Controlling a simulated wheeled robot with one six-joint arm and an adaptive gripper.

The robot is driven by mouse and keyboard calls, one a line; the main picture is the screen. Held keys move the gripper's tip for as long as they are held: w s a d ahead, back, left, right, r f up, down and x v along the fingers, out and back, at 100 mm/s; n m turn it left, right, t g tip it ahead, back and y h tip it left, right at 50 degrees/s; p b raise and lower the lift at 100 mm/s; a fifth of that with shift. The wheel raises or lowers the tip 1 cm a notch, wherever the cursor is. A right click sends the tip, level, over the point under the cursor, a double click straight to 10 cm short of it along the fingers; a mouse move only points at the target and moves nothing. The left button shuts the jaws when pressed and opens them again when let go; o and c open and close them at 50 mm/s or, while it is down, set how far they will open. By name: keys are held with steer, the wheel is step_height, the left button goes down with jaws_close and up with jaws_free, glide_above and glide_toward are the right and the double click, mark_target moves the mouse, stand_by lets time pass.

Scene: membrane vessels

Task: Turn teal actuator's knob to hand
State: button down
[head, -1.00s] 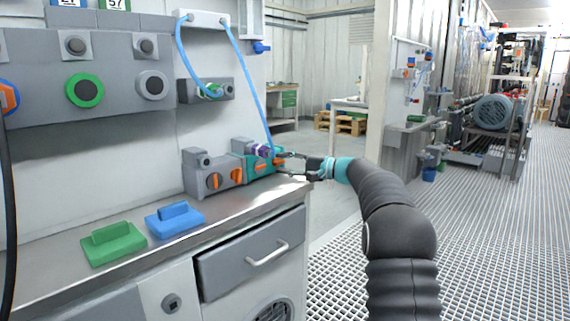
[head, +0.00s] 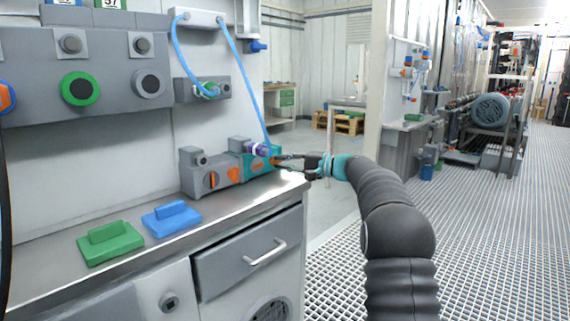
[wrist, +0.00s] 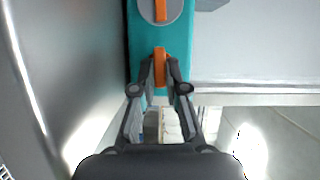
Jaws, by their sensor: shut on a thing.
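The teal actuator (head: 248,160) stands at the right end of the bench, beside a grey twin with orange knobs (head: 213,180). In the wrist view the teal body (wrist: 143,40) carries an orange knob (wrist: 160,66) near its lower edge and a second orange bar on a grey dial (wrist: 160,10) above. My gripper (wrist: 160,72) has its fingertips shut on the lower orange knob, one on each side, with the bar upright in this view. In the head view my gripper (head: 281,161) reaches the actuator from the right and hides part of its front.
A blue hose (head: 246,85) runs down to the actuator's top. A blue block (head: 171,219) and a green block (head: 110,243) lie on the bench (head: 215,222). A drawer handle (head: 267,252) juts out below. The grated floor to the right is clear.

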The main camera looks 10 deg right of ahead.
steer(key=n+b, duration=0.1)
steer(key=n+h+b, duration=0.1)
steer(key=n, duration=0.1)
steer(key=shift+a+r, duration=0.1)
steer(key=shift+a, duration=0.25)
steer(key=n+h+b, duration=0.2)
steer(key=n+b, duration=0.1)
steer(key=shift+a+r+n, duration=0.1)
steer(key=shift+n, duration=0.2)
steer(key=n+b, duration=0.1)
steer(key=n+h+b, duration=0.1)
steer(key=shift+s+a+n+h, duration=0.1)
steer(key=shift+s+n+h, duration=0.05)
steer(key=shift+n+h, duration=0.15)
steer(key=shift+n+t+h+b, duration=0.5)
steer(key=shift+n+h+b, duration=0.3)
steer(key=shift+n+b, duration=0.55)
